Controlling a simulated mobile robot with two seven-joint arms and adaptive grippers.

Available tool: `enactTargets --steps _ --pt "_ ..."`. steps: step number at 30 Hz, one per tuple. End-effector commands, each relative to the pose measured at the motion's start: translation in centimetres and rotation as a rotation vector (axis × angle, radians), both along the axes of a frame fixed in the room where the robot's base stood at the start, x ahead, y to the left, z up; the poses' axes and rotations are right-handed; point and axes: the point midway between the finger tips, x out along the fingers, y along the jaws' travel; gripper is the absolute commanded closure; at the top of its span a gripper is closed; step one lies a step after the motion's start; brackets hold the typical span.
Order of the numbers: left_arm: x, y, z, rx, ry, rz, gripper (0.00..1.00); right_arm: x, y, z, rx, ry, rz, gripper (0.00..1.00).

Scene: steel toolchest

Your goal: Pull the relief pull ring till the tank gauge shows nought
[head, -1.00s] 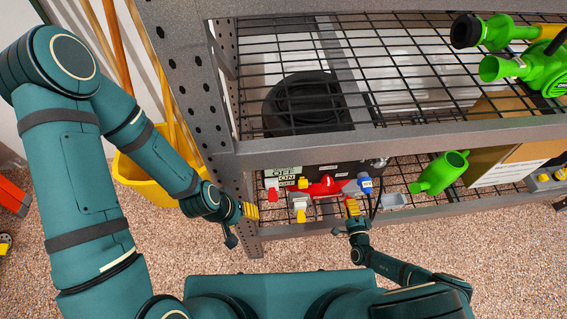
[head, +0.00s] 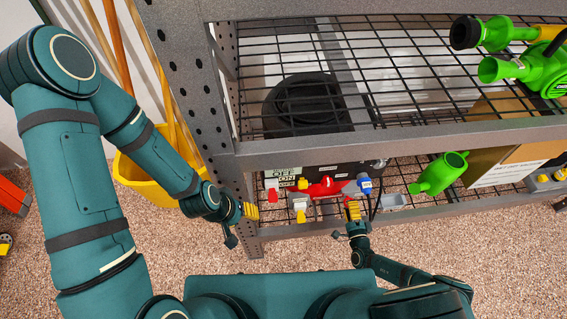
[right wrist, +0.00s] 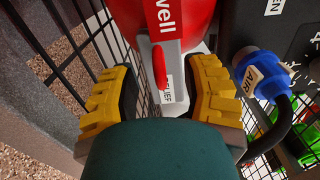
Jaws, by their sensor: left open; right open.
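A red-bodied unit (head: 325,187) sits at the front of the lower shelf. In the right wrist view its red body (right wrist: 190,15) carries a grey bracket. A small red pull piece (right wrist: 160,68), likely the relief pull ring, hangs there beside a white label (right wrist: 168,90) ending in "LIEF". My right gripper (head: 353,210) is open, its yellow fingers apart on either side of the bracket in the right wrist view (right wrist: 162,95), with nothing gripped. My left gripper (head: 250,211) is by the shelf's front-left post, apart from the unit. I cannot make out the tank gauge.
A blue AIR connector (right wrist: 262,75) with a black hose is close to the right finger. The steel shelf post (head: 200,90) and front beam (head: 400,140) bound the space. Carpet in front is clear.

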Motion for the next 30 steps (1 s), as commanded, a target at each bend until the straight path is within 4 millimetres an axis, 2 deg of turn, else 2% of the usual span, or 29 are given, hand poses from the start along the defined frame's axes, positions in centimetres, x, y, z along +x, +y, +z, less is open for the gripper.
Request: enactTargets --steps 30 --pt "0.0 0.0 1.8 0.000 0.000 0.000 0.53 -5.5 -0.4 0.1 0.001 0.000 -0.001 0.54"
